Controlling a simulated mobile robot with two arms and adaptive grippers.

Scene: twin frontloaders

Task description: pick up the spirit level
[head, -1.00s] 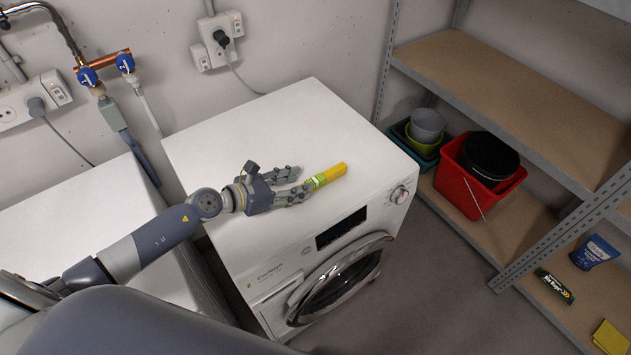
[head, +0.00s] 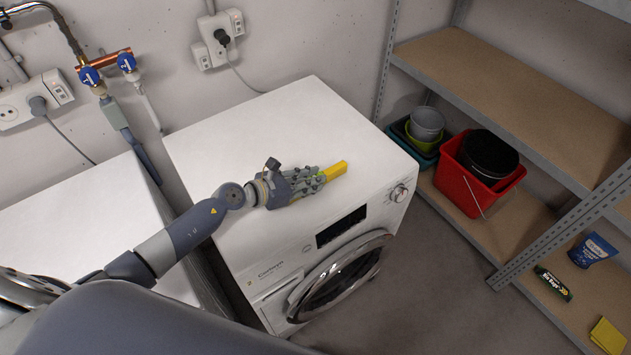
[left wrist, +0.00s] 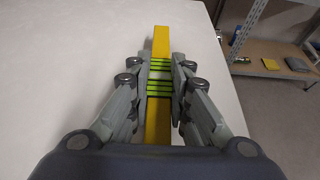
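The spirit level (head: 336,171) is a yellow bar lying on top of the white front-loader (head: 290,125), near its front right. Its green-striped middle (left wrist: 160,65) shows between the fingers in the left wrist view. My left gripper (head: 312,181) reaches in from the left, low over the machine top. Its fingers lie along both long sides of the level and look closed against it, hiding most of it in the head view. In the left wrist view the left gripper (left wrist: 160,78) has the bar running lengthwise between its fingers. My right gripper is not in view.
A second white machine (head: 85,225) stands at the left. The wall behind carries taps (head: 108,70) and sockets. At the right, a metal shelf (head: 510,100) holds a red bucket (head: 470,190) and bowls. The machine top around the level is clear.

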